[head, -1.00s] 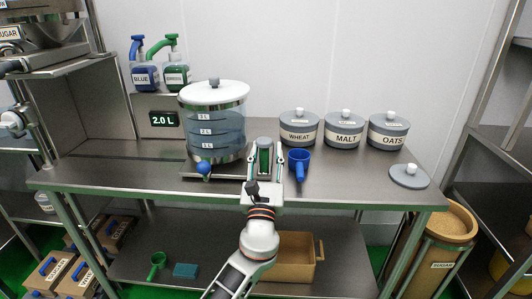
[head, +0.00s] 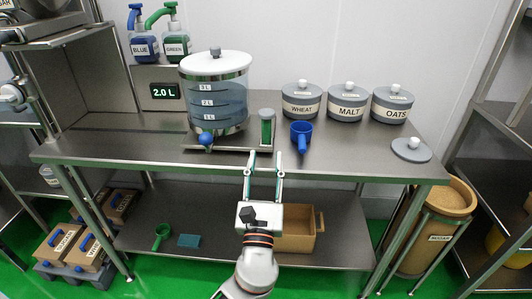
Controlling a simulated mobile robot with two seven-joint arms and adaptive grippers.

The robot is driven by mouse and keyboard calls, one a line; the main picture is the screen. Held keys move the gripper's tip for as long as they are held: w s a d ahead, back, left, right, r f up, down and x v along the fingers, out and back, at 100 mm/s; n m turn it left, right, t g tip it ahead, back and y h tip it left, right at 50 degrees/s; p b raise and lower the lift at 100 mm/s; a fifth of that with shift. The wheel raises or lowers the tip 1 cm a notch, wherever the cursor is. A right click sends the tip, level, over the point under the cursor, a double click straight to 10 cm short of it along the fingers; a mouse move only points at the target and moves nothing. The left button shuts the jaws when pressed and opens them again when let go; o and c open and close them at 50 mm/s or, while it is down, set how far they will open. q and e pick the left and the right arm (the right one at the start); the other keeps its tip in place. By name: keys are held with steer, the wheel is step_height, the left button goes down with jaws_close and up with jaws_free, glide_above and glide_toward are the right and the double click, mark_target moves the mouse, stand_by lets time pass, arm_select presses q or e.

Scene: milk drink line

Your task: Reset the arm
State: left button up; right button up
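My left gripper (head: 265,158) is in the head view at the lower middle. Its two fingers are apart with nothing between them, near the table's front edge. A clear cylinder with green content (head: 267,130) stands upright on the table just beyond the fingertips, apart from them. My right gripper is not in view.
On the steel table (head: 345,163) stand a clear tank (head: 218,103) with a blue tap, a blue scoop (head: 301,136), wheat (head: 301,107), malt (head: 347,112) and oats (head: 392,113) jars, and a loose lid (head: 410,150). A cardboard box (head: 299,240) is on the lower shelf.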

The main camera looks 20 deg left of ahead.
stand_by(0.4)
arm_select(q)
steer(key=s+a+f+n+g+y, duration=0.4)
steer(key=s+a+f+n+g, duration=0.6)
steer(key=s+a+f+n, duration=0.7)
steer(key=s+a+f+n+g+h, duration=0.15)
steer(key=s+f+n+g, duration=0.3)
steer(key=s, duration=0.45)
steer(key=s+f+n+g+h, duration=0.35)
steer(key=s+f, duration=0.25)
steer(key=s, duration=0.4)
steer(key=w+d+n+t+h+p, duration=0.2)
steer(key=w+d+t+h+p, duration=0.1)
steer(key=d, duration=0.5)
steer(key=w+d+n+t+h+p, duration=0.2)
steer(key=w+d+t+h+p, duration=0.1)
steer(key=d+p, duration=0.3)
steer(key=shift+w+d+t+h, duration=0.3)
steer(key=shift+d, duration=0.7)
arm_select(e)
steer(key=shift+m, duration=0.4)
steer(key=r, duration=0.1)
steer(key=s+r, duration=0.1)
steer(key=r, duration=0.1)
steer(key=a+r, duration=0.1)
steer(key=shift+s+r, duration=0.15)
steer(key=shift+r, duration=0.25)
